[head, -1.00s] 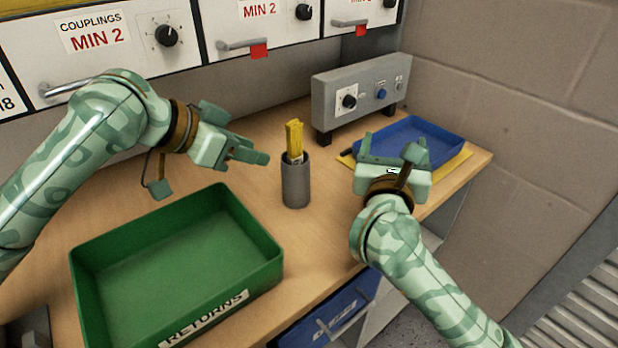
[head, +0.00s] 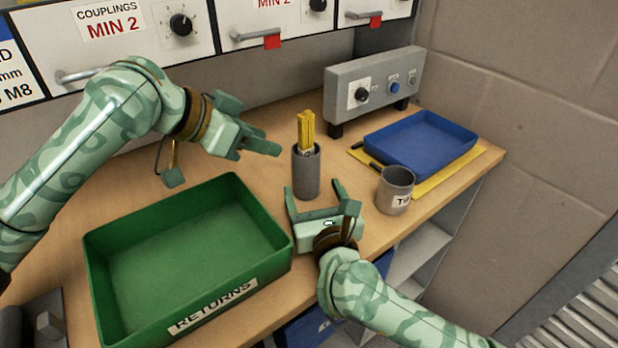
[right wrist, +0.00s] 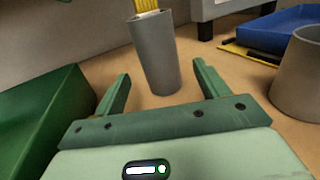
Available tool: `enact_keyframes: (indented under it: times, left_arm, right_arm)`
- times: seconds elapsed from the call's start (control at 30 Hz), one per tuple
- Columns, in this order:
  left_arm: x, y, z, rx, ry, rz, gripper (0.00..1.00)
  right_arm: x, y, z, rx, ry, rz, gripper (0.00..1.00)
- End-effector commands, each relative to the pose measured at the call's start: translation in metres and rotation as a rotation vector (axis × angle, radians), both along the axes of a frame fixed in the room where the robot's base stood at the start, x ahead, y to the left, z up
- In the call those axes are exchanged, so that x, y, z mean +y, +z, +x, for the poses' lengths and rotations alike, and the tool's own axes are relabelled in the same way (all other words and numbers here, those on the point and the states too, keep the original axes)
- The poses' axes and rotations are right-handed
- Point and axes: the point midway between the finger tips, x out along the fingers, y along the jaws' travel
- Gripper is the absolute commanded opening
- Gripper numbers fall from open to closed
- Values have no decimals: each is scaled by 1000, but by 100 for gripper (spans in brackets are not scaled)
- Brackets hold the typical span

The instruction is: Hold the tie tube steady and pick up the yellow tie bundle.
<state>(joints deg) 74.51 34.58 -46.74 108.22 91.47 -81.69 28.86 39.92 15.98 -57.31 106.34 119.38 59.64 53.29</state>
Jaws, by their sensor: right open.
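The grey tie tube (head: 306,178) stands upright on the bench, and its lower part also shows in the right wrist view (right wrist: 157,58). The yellow tie bundle (head: 306,127) sticks up out of its mouth, and its bottom is hidden inside. My right gripper (head: 314,188) is open and empty, just on the near side of the tube. In the right wrist view the tube stands ahead, between the lines of the two fingers. My left gripper (head: 254,125) is open and empty, left of the tube and bundle and apart from them.
A green RETURNS tray (head: 108,233) stands at the front left. A grey cup (head: 392,193) with a label stands right of my right gripper. Behind it are a blue tray (head: 425,145) on a yellow mat (head: 446,188) and a grey control box (head: 340,88).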

Motion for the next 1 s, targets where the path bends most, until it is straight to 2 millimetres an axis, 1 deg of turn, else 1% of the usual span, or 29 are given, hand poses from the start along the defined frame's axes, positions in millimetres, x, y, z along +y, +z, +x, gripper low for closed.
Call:
enact_keyframes:
  times: [0.03,0.1,0.23,0.4,0.63,0.67,0.7,0.77,0.8,0.87,0.9,0.93,0.97,1.0]
  left_arm:
    - [0,0,0,0,0,0,36]
    - [0,-1,0,1,1,0,36]
    - [0,0,0,0,0,0,36]
    - [0,0,0,0,0,0,36]
    - [0,0,0,0,0,0,36]
    - [0,0,0,0,0,0,36]
    - [0,0,0,0,0,0,36]
    - [0,0,0,0,0,0,36]
    - [0,0,0,0,0,0,36]
    - [0,0,0,0,0,0,36]
    - [0,-1,0,1,1,0,41]
    - [1,-2,0,4,1,1,41]
    - [4,-5,0,9,7,4,41]
    - [10,-13,0,19,17,17,41]
  right_arm:
    - [3,0,10,0,0,-2,73]
    - [5,0,21,0,-1,-2,73]
    - [9,0,36,1,0,-1,73]
    - [11,0,43,1,0,1,73]
    - [11,0,43,1,0,0,73]
    - [11,0,43,1,0,0,65]
    - [11,0,43,1,0,0,54]
    - [11,0,43,1,0,0,37]
    - [11,0,43,1,0,0,26]
    - [10,0,43,2,0,0,26]
    - [10,0,43,2,0,0,26]
    - [10,0,43,2,0,0,26]
    - [10,0,43,2,0,0,26]
    - [10,0,43,2,0,0,26]
